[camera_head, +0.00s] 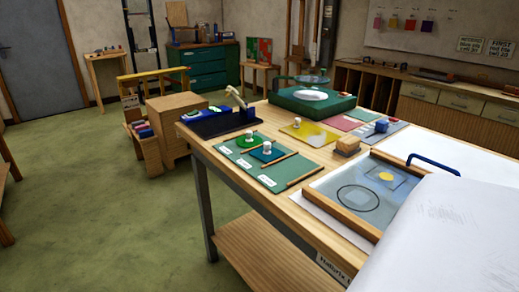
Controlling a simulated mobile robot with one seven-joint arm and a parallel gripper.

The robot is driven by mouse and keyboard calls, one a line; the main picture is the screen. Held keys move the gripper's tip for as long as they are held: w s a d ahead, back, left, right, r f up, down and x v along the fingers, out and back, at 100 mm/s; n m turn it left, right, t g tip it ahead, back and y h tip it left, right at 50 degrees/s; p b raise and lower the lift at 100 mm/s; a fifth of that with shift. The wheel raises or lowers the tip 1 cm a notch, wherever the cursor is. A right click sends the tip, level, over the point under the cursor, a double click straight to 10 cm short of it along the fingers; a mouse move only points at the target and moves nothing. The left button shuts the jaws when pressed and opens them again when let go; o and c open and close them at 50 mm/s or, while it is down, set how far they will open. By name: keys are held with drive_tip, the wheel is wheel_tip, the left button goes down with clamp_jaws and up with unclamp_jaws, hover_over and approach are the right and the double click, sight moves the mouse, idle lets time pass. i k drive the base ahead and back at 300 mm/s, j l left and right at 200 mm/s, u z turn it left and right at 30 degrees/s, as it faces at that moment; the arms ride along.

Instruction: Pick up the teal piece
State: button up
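A teal-blue piece (262,156) with a white knob lies on the green mat (284,175) near the table's left edge. A green piece (240,142) with a similar white knob lies just behind it and to the left on the same mat. Thin wooden strips and white labels are also on the mat. The glass panel (340,187) in a wooden frame lies to the right, with a dark circle outline and a yellow disc on it. My gripper is not in view.
A large white shape (440,240) covers the lower right and hides part of the panel. A yellow sheet (312,137), a small wooden block (347,146) and a green case (312,103) stand behind the mat. A dark tool base (218,124) is at the far left corner.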

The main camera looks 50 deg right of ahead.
sight(267, 154)
drive_tip(key=i, duration=3.75)
drive_tip(key=i+j+z, duration=0.15)
drive_tip(key=i+z, duration=0.2)
drive_tip(key=i+j+z, duration=0.2)
drive_tip(key=z, duration=3.45)
drive_tip(key=i, duration=0.95)
